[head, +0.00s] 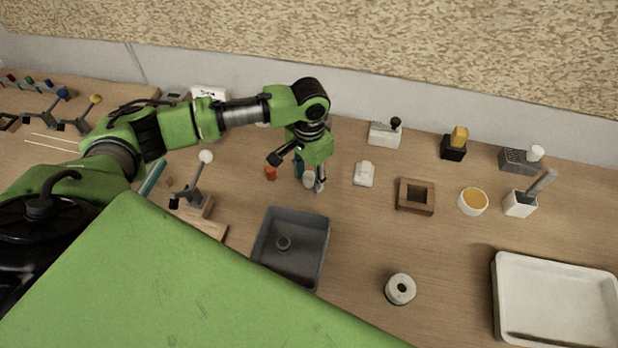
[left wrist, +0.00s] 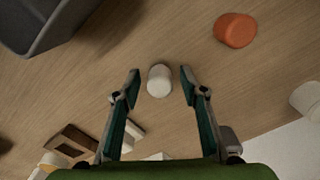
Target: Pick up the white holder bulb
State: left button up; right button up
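A small white rounded piece (left wrist: 159,80), which looks like the white holder bulb, stands on the wooden counter. In the left wrist view it is between and slightly past my left gripper's (left wrist: 160,76) two fingertips, with clear gaps on both sides. The gripper is open and empty, pointing down. In the head view the white piece (head: 308,180) shows at the fingers of the left gripper (head: 309,175), partly crowded by them. My right gripper is in neither view.
An orange-red piece (left wrist: 235,30) stands close by. A grey tray (head: 322,262) is in front of the gripper. A white block (head: 364,174) and a brown square frame (head: 415,209) are to the right. A stand with a white ball (head: 206,156) is to the left.

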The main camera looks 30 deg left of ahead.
pick_arm(q)
jog(key=c, duration=0.7)
jog(key=shift+o, duration=0.2)
jog(key=shift+r, duration=0.15)
